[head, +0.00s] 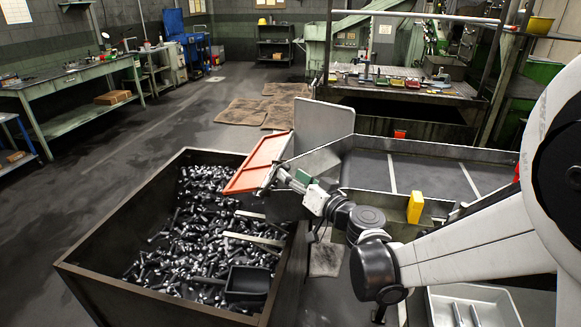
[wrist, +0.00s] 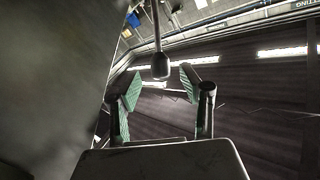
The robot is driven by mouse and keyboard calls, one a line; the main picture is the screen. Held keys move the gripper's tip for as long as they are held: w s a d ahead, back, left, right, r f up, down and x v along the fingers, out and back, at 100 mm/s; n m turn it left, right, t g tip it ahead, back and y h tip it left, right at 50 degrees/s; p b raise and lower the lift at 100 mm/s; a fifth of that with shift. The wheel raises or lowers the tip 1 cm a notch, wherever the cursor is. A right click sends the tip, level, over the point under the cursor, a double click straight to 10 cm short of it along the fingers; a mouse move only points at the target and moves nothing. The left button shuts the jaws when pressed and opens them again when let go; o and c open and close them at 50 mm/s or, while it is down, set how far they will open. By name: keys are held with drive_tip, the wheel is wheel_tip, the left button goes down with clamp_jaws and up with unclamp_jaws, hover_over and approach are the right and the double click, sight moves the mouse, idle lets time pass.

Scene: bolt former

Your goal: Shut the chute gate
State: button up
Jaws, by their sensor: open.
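An orange panel (head: 260,162), which looks like the chute gate, stands tilted at the bin end of the grey metal chute (head: 352,143). My gripper (head: 268,180) is at the panel's lower right, by the chute mouth. In the wrist view my gripper (wrist: 160,88) is open, with green-padded fingers apart. A dark rod with a rounded end (wrist: 160,66) shows beyond and between the fingertips; I cannot tell whether it belongs to the gate. No object is seen clamped. My gripper partly hides the chute mouth in the head view.
A dark bin (head: 110,285) full of bolts stands below the chute, with a black scoop (head: 247,283) inside. A grey upright plate (head: 322,122) rises behind the chute. A yellow block (head: 415,207) is near my arm. A large grey surface (wrist: 45,80) fills the wrist view's left side.

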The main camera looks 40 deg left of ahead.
drive_tip(key=shift+x, duration=2.35)
drive_tip(key=shift+s, duration=0.1)
clamp_jaws()
